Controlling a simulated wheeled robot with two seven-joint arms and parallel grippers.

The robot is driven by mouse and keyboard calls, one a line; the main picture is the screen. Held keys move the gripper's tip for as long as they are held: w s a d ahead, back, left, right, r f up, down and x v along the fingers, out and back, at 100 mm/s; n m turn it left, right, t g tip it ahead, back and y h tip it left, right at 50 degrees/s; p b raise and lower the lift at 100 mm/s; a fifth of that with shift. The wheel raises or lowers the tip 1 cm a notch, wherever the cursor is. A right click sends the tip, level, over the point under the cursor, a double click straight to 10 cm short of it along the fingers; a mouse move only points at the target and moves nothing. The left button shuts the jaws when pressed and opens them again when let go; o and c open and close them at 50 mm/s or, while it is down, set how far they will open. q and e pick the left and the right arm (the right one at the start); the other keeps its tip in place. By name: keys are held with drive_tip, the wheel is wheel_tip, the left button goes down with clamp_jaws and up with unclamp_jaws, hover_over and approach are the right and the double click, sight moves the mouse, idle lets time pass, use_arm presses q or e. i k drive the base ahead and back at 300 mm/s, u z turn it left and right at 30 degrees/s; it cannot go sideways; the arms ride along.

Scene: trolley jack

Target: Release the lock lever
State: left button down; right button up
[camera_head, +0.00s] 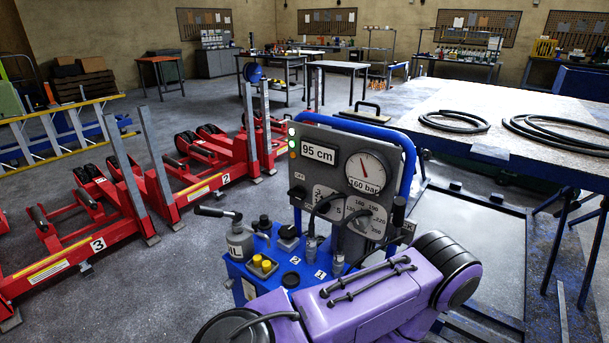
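A blue control unit (258,268) with a grey upright panel (333,150) stands in the middle. The panel has a 95 cm display (319,154), a gauge (367,172) marked 160 bar and several black knobs. A lever with a black grip (211,211) sticks out left above a grey canister (240,243). Another black handle (398,211) is at the panel's right edge. I cannot tell which, if either, is the lock lever. A purple arm link of mine crosses in front of the unit and hides its lower front. Neither gripper is visible.
Red jacks (95,215) with grey uprights, numbered 2 and 3, stand on the left. A blue table (500,140) with black hoses (455,121) is at the right. Workbenches line the back. Grey floor lies open between the jacks and the unit.

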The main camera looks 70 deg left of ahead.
sight(400, 202)
drive_tip(key=u, duration=1.15)
